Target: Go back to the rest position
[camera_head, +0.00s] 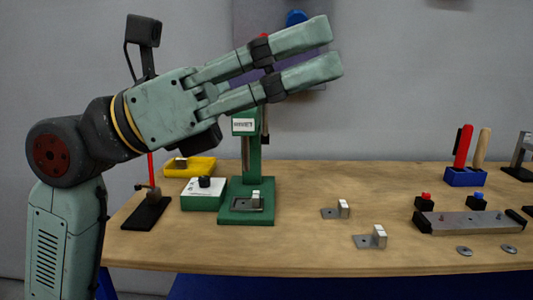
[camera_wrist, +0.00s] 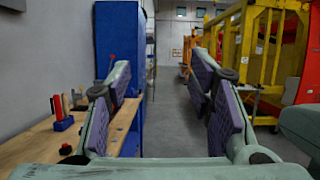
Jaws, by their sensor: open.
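My gripper (camera_head: 337,50) is raised above the left part of the workbench in the head view, pointing right and slightly up. Its two pale green fingers are apart with nothing between them. In the wrist view the gripper (camera_wrist: 165,80) is also open and empty, with purple pads facing each other across a clear gap. It touches nothing that I can see. Part of the green press behind it is hidden by the fingers.
The wooden workbench (camera_head: 310,255) holds a green press (camera_head: 246,217), a yellow tray (camera_head: 203,166), metal brackets (camera_head: 376,238) and a blue holder (camera_head: 464,177). The wrist view shows a blue cabinet (camera_wrist: 119,35), yellow framework (camera_wrist: 262,45) and open floor (camera_wrist: 178,125).

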